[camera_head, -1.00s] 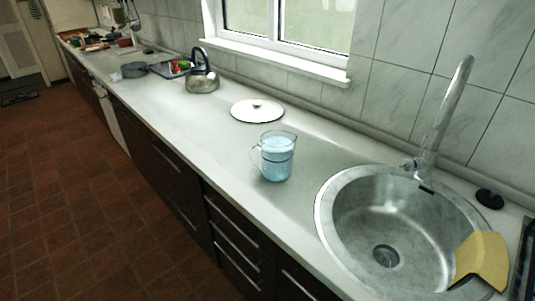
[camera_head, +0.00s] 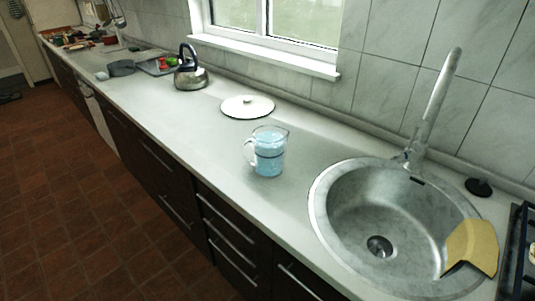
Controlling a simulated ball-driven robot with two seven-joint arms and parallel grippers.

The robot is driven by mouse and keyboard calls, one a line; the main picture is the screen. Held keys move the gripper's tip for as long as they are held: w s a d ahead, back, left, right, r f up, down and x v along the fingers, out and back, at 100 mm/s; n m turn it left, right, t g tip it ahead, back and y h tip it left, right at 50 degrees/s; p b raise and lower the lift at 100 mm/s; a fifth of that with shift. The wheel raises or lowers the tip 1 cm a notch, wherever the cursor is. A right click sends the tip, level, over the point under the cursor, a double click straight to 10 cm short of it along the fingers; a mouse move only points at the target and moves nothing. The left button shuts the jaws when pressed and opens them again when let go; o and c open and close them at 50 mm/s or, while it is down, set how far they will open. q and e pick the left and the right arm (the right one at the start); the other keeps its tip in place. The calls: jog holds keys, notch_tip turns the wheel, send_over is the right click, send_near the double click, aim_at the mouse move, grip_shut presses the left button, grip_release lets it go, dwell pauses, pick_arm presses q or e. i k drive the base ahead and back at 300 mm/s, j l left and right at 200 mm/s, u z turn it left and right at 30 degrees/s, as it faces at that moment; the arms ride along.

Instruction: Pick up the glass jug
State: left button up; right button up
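The glass jug (camera_head: 268,152) stands upright on the pale countertop (camera_head: 215,150), left of the sink. It is clear, has a bluish tint or bluish contents, and its handle points to the left. Nothing touches it. Neither of my grippers shows in the head view.
A round steel sink (camera_head: 345,205) with a tall tap (camera_head: 432,105) lies right of the jug, with a yellow cloth or board (camera_head: 472,246) at its right rim. A white lid (camera_head: 247,106) lies behind the jug. A kettle (camera_head: 190,74) stands farther left. The counter left of the jug is clear.

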aim_at(269, 143)
jog(key=i+j, duration=0.2)
jog(key=j, duration=0.15)
jog(key=i+j, duration=0.4)
jog(key=j, duration=0.25)
jog(key=i+j+z, duration=0.1)
jog(key=i+j, duration=0.1)
jog(key=j, duration=0.1)
